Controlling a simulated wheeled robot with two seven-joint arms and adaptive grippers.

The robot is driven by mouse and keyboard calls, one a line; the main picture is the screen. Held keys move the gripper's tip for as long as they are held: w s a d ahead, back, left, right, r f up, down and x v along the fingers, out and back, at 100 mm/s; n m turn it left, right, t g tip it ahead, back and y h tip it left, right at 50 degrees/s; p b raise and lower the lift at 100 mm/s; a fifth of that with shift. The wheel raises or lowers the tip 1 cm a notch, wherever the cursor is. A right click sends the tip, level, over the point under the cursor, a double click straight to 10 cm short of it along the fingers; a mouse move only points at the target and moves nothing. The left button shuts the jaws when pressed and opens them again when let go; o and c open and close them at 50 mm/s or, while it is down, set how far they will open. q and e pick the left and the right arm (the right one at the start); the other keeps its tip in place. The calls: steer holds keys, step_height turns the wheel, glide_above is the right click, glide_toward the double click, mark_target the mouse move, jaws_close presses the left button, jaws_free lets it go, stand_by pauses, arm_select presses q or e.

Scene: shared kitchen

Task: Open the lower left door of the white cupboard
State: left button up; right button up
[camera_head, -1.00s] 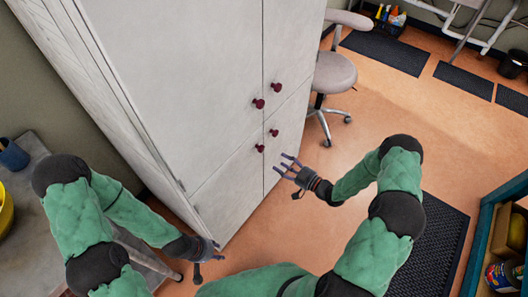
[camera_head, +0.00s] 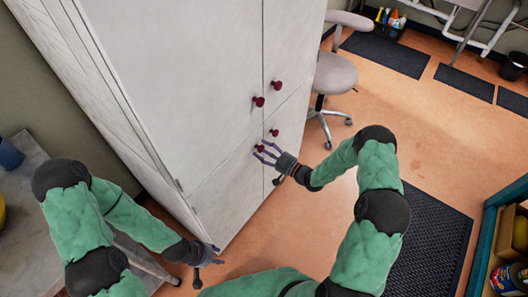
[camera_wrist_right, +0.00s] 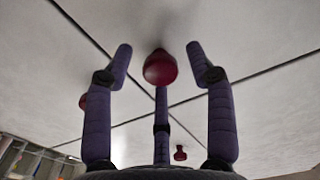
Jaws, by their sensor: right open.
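The white cupboard (camera_head: 190,75) stands in the middle of the head view with its doors shut. Its lower left door (camera_head: 230,193) has a dark red knob (camera_head: 259,148) near its upper right corner. My right gripper (camera_head: 265,154) is open at that knob, its fingers partly overlapping it in the head view. In the right wrist view a red knob (camera_wrist_right: 160,68) lies between the spread fingertips (camera_wrist_right: 160,52), with gaps at both sides. My left gripper (camera_head: 212,254) hangs low by the cupboard's bottom edge; its finger opening is unclear.
Other red knobs sit close by: one on the lower right door (camera_head: 274,132) and two on the upper doors (camera_head: 258,101) (camera_head: 276,86). An office chair (camera_head: 334,75) stands to the right of the cupboard. A dark floor mat (camera_head: 432,240) and open floor lie at right.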

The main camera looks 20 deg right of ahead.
jaws_close()
stand_by(0.3)
